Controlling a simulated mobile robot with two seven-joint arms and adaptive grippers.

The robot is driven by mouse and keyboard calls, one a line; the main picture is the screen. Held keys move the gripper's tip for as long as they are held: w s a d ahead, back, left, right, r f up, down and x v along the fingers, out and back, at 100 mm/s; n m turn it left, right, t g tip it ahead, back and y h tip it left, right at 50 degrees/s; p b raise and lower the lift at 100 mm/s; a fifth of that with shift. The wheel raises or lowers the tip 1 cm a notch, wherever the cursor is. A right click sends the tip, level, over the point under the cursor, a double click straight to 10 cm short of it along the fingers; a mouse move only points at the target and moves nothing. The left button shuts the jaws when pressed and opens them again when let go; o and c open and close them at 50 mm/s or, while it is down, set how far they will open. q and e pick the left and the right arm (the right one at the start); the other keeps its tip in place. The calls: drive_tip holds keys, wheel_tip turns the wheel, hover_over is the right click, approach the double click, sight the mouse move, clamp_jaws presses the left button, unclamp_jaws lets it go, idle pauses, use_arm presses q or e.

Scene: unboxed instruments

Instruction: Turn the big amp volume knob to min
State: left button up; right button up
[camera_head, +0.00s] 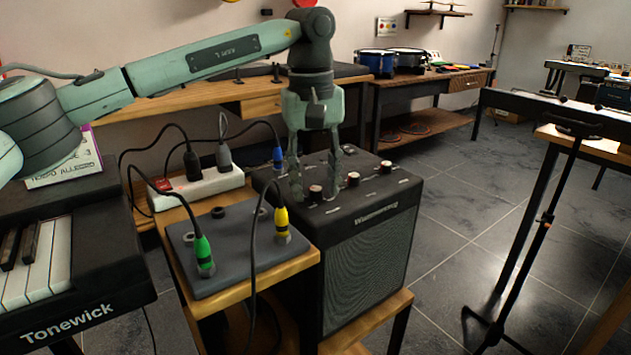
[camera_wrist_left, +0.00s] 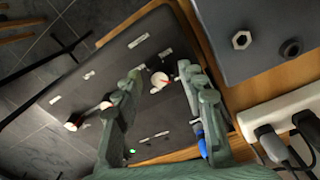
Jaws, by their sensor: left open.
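The big amp (camera_head: 365,240) is a black box with a grille front, and its top panel has a row of dark knobs with pale tops. My left gripper (camera_head: 315,192) points straight down over the panel, its two fingers apart. In the left wrist view, a white-topped knob with a red mark (camera_wrist_left: 159,80) lies between the open fingertips (camera_wrist_left: 162,82). I cannot see contact, nor read the labels to tell which knob is volume. Two more knobs, a middle one (camera_head: 353,179) and a far one (camera_head: 386,166), stand to the right. My right gripper is not in view.
A grey pedal box (camera_head: 235,270) with green (camera_head: 203,250) and yellow (camera_head: 281,221) plugs stands left of the amp. Behind it is a white power strip (camera_head: 200,187) with cables. A blue plug (camera_head: 277,158) stands close behind the gripper. A keyboard (camera_head: 75,260) is at left.

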use_arm(q)
drive_tip(key=shift+c, duration=0.4)
clamp_jaws()
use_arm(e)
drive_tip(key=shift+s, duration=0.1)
